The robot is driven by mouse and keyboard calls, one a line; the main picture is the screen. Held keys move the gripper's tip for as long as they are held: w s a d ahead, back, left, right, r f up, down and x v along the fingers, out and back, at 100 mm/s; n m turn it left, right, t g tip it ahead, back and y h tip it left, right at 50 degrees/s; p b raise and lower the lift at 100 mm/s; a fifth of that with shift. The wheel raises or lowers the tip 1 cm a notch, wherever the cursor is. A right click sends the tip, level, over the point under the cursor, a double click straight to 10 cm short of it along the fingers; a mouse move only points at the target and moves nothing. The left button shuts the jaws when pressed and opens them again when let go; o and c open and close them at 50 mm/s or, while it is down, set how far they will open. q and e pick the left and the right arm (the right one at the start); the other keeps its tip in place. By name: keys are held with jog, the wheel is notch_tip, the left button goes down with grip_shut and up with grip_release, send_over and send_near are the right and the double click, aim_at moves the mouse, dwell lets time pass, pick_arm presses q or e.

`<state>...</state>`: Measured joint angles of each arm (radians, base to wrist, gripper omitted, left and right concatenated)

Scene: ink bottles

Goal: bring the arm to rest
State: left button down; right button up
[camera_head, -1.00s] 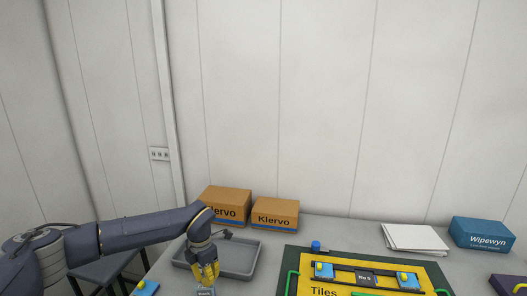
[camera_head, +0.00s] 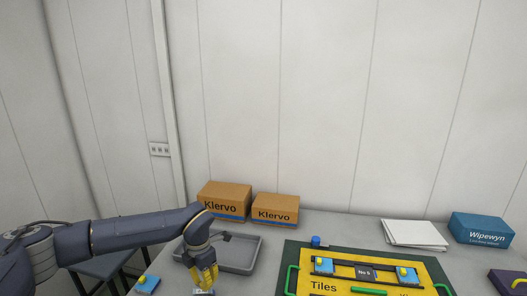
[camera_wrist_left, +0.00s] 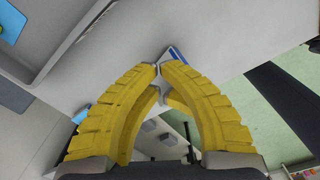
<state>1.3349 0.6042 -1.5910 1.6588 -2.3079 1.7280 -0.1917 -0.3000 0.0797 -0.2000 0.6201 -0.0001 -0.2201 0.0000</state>
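My left arm comes in from the left in the head view, over the table's near left part. My left gripper (camera_head: 206,285) has yellow fingers and points down, in front of the grey tray. In the left wrist view its two fingertips (camera_wrist_left: 160,71) meet or nearly meet, with nothing clearly held between them. A small pale block (camera_head: 203,292) shows below the fingers at the bottom edge of the head view, mostly cut off. A blue-edged thing (camera_wrist_left: 175,54) shows just beyond the fingertips in the wrist view. My right gripper is out of view.
The grey tray (camera_head: 246,257) lies behind the gripper. Two Klervo boxes (camera_head: 224,199) stand at the back. A yellow Tiles board (camera_head: 318,284) on a green mat, white paper (camera_head: 413,234) and a blue Wipewyn box (camera_head: 481,228) are to the right. A blue block (camera_head: 148,284) is at left.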

pick_arm(q)
notch_tip(320, 180, up, 8)
jog(key=shift+f, duration=0.15)
dwell(0.6)
dwell(0.7)
